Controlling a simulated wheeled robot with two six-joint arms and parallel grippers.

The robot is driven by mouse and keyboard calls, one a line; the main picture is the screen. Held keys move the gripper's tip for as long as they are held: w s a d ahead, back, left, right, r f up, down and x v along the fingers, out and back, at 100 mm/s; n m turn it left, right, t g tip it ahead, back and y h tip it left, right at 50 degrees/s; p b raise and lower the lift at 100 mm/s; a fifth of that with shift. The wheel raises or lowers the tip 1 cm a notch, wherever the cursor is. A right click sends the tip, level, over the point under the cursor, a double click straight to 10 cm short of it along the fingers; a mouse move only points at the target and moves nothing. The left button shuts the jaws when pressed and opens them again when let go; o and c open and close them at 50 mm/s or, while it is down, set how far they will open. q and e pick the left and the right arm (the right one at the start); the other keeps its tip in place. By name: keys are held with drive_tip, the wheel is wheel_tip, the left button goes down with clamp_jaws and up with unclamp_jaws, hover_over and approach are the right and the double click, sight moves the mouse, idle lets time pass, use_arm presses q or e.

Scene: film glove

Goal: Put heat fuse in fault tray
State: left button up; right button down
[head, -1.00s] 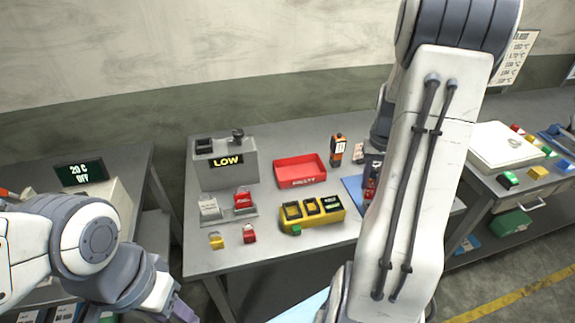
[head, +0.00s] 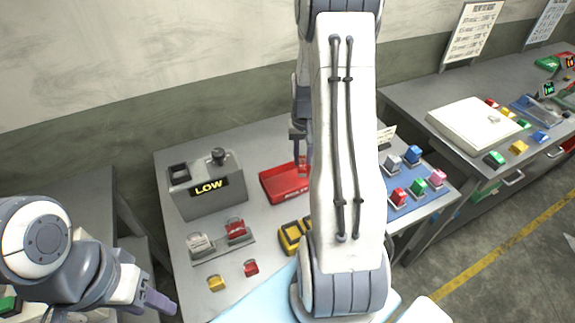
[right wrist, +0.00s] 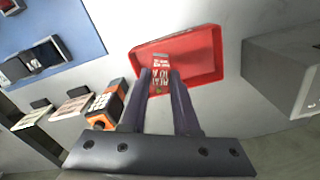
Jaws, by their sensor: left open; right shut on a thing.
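The red fault tray (head: 272,188) lies on the grey table, partly hidden by my right arm in the head view. It also shows in the right wrist view (right wrist: 207,52). My right gripper (right wrist: 160,78) is shut on a small red-and-white labelled piece (right wrist: 162,68), seemingly the heat fuse, with its fingertips over the tray. I cannot tell whether the piece touches the tray floor. In the head view the right gripper (head: 299,140) points down at the tray. My left gripper (head: 158,298) is open and empty at the lower left, away from the tray.
A grey box reading LOW (head: 208,190) stands left of the tray. A blue mat (head: 405,205) with coloured pieces lies to the right.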

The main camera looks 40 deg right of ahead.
drive_tip(key=w+f+p, duration=0.1)
drive_tip(key=f, duration=0.1)
drive_tip(key=w+a+f+p, duration=0.1)
drive_tip(key=w+a+f, duration=0.1)
drive_tip(key=f, duration=0.1)
drive_tip(key=shift+w+f+p, duration=0.3)
drive_tip(key=shift+f+p, duration=0.05)
drive_tip(key=shift+p, duration=0.05)
drive_tip(key=shift+f, duration=0.5)
drive_tip(key=shift+f, duration=0.1)
drive_tip(key=c, duration=0.7)
unclamp_jaws()
drive_tip(key=shift+o, duration=0.2)
